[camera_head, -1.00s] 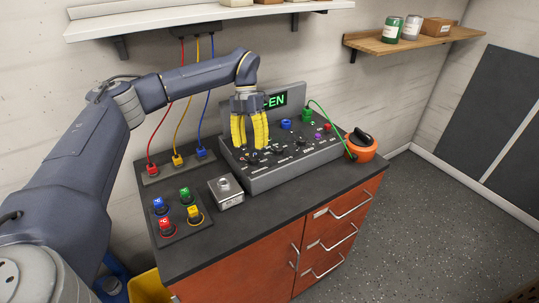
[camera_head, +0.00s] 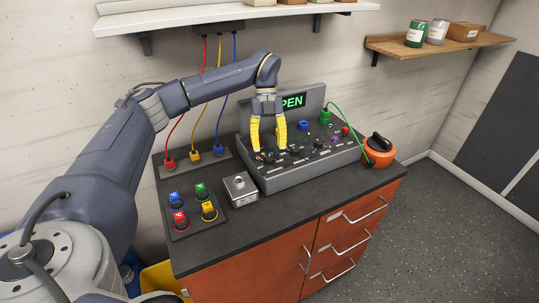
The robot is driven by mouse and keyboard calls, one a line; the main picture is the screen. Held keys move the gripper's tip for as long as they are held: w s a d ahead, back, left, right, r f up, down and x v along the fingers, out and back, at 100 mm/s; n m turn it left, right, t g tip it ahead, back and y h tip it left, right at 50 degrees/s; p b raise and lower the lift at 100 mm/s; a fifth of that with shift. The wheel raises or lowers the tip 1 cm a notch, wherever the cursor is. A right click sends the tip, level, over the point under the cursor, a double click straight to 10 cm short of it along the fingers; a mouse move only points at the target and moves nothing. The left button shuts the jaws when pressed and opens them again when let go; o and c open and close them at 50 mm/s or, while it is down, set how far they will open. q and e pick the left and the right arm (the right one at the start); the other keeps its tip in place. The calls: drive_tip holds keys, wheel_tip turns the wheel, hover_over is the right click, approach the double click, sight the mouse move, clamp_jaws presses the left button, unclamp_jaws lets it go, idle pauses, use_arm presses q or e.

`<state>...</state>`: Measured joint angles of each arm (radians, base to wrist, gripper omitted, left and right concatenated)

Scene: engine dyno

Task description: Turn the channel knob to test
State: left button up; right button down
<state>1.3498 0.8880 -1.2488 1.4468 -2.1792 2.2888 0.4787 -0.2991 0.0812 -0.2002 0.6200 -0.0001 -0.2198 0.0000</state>
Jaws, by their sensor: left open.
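The grey control console (camera_head: 318,172) stands on the bench with a row of black knobs on its sloped face. One black knob (camera_head: 268,157) is at its left end, and another black knob (camera_head: 293,150) is to its right. The labels are too small to read, so I cannot tell which is the channel knob. My left gripper (camera_head: 268,150) points down with yellow fingers apart and empty. Its fingertips are close above or around the leftmost knob; contact cannot be made out. The green display (camera_head: 294,101) is partly hidden by the gripper and shows "PEN". My right gripper is out of view.
Cables rise behind from a socket strip (camera_head: 193,163). An orange container (camera_head: 379,151) is at right. A shelf (camera_head: 240,17) hangs above.

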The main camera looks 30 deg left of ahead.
sight(270, 158)
use_arm(q)
drive_tip(key=shift+x, duration=1.65)
clamp_jaws()
drive_tip(key=shift+d+f, duration=0.1)
drive_tip(key=shift+d, duration=0.05)
